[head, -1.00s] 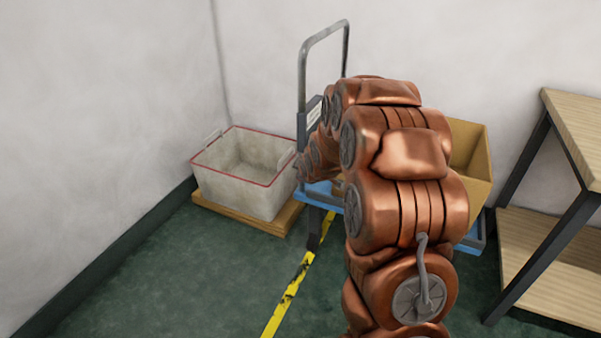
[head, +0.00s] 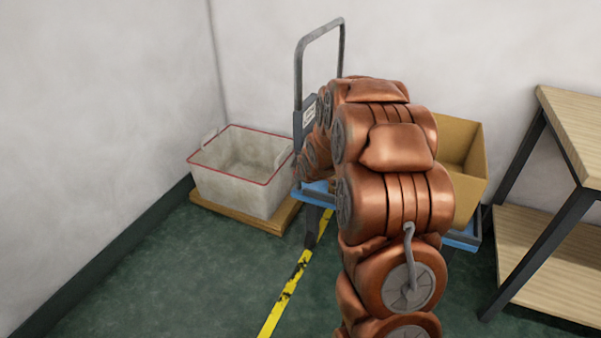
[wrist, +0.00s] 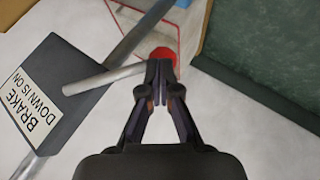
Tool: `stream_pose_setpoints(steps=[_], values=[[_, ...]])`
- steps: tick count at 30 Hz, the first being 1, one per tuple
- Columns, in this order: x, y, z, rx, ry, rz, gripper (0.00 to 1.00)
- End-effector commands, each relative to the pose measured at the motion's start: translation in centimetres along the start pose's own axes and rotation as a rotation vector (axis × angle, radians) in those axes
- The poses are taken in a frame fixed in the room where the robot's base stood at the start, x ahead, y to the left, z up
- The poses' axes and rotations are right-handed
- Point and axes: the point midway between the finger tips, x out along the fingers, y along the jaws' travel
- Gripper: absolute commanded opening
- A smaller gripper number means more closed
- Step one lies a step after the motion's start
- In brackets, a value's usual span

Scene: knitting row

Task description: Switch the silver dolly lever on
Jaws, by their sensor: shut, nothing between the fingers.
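The silver dolly lever (wrist: 103,80) is a thin rod that sticks out of a dark brake box (wrist: 68,78) in the wrist view. Its end carries a red knob (wrist: 164,54). The box's label reads "BRAKE DOWN IS ON". My gripper (wrist: 160,66) is shut and empty, its fingertips at the knob end of the lever and partly covering the knob. I cannot tell whether they touch it. In the head view the brake box (head: 309,114) sits on the dolly's upright handle (head: 299,70); my arm hides the lever and the gripper's fingertips.
The dolly's blue platform (head: 318,191) carries an open cardboard box (head: 467,160). A pale bin with a red rim (head: 237,187) stands on a wooden board (head: 262,222) to the left. A wooden-topped bench (head: 575,125) is at right. Green floor (head: 180,275) is clear at front left.

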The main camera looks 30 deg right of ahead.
Motion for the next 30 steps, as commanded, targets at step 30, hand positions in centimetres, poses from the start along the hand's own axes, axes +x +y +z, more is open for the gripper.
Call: stream_pose_setpoints(steps=[30], values=[[-7.7,0.8,-0.8,-0.003,0.003,0.002,0.0]])
